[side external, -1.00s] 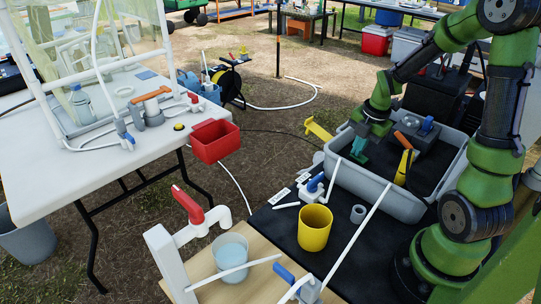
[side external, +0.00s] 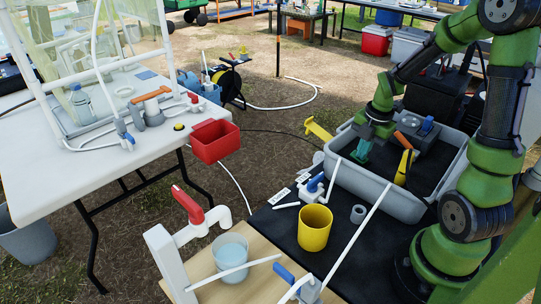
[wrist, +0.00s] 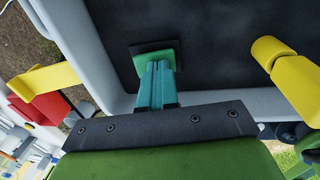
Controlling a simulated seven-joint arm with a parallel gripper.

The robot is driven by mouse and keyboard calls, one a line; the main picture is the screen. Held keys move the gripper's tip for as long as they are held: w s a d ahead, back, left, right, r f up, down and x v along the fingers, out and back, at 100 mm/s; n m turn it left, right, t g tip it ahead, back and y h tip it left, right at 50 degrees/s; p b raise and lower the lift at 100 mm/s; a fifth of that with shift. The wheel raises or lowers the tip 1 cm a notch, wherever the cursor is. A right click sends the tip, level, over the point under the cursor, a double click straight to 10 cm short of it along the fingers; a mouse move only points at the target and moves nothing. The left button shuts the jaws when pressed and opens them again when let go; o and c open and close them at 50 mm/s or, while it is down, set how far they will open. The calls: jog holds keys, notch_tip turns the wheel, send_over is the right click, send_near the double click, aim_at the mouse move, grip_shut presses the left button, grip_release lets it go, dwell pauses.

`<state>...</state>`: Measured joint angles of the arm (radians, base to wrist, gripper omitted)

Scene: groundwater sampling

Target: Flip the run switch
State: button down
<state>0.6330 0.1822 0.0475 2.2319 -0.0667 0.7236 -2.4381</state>
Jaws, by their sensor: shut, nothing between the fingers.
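My gripper (side external: 361,153) has teal fingers pointing down inside the grey tray (side external: 376,189), near its left end. A dark grey box (side external: 416,133) with a blue part (side external: 427,125) on top sits in the tray, right of my gripper and apart from the fingers. It may carry the run switch, but the switch is too small to make out. The box is not clearly seen in the wrist view.
A yellow tool (side external: 404,168) with an orange part stands in the tray, also in the wrist view (wrist: 290,72). A yellow piece (side external: 317,129) is at the tray's left rim. A yellow cup (side external: 314,229) and white tubes are in front. The tray walls surround my gripper.

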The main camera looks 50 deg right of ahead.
notch_tip(320, 180, up, 14)
jog(key=s, duration=0.2)
jog(key=shift+s, duration=0.35)
jog(key=shift+f, duration=0.1)
jog(key=shift+w+d+t, duration=0.15)
jog(key=shift+w+t, duration=0.15)
jog(key=shift+w, duration=0.45)
send_near(366, 161)
jog(key=w+f, duration=0.1)
jog(key=f, duration=0.1)
jog(key=w+f, duration=0.3)
jog(key=f, duration=0.1)
jog(key=shift+w, duration=0.35)
